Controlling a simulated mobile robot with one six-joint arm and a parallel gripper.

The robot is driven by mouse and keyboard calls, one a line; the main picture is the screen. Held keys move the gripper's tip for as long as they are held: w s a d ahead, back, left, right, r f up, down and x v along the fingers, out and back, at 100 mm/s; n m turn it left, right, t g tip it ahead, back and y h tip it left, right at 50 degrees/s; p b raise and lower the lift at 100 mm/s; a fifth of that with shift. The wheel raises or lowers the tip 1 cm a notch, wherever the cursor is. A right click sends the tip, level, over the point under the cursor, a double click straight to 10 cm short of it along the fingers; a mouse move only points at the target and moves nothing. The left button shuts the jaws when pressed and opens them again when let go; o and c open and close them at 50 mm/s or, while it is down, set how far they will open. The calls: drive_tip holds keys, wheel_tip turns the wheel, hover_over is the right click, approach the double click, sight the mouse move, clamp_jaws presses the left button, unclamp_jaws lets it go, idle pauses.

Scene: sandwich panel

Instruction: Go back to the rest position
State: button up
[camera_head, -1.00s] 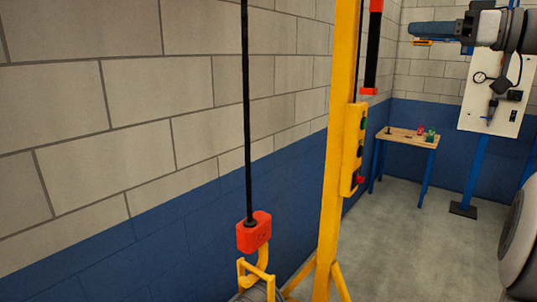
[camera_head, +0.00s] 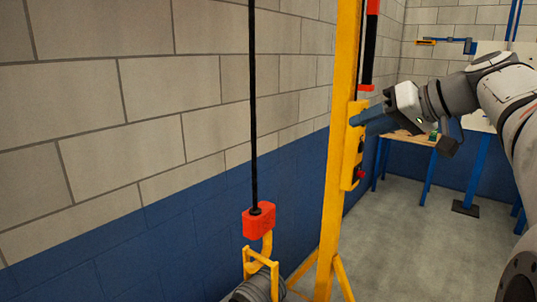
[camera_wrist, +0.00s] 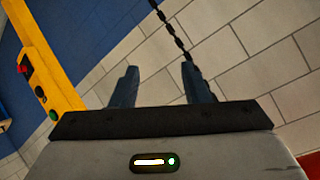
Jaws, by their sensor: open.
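My gripper (camera_head: 368,118) reaches in from the right in the head view. Its fingertips overlap the control box (camera_head: 352,150) on the yellow post in the picture; I cannot tell from this view whether they touch. In the wrist view my gripper (camera_wrist: 158,82) has its two dark fingers apart with nothing between them, pointing toward the block wall. The yellow post (camera_wrist: 50,65) and its box with buttons stand to the left there, clear of the fingers.
A red hook block (camera_head: 259,221) hangs on a black cable (camera_head: 253,110) left of the post (camera_head: 330,210), with a yellow hook and bracket (camera_head: 261,268) below. A small table (camera_head: 395,139) stands behind my arm. Grey floor (camera_head: 410,245) is clear right of the post.

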drive_tip(key=s+a+f+m+g+h, duration=0.1)
drive_tip(key=s+f+h, duration=0.2)
drive_tip(key=s+f, duration=0.4)
drive_tip(key=s+a+f+m+g+h, duration=0.1)
drive_tip(key=s+f, duration=0.5)
drive_tip(key=f, duration=0.8)
drive_tip(key=s+a+f+g+h, duration=0.2)
drive_tip(key=s+f+h, duration=0.3)
drive_tip(key=f, duration=0.5)
drive_tip(key=s+g, duration=0.1)
drive_tip(key=s, duration=0.1)
drive_tip(key=shift+s+a+f+m, duration=0.3)
drive_tip(key=shift+s+a+m, duration=0.05)
drive_tip(key=shift+a+m, duration=0.05)
drive_tip(key=shift+c, duration=0.6)
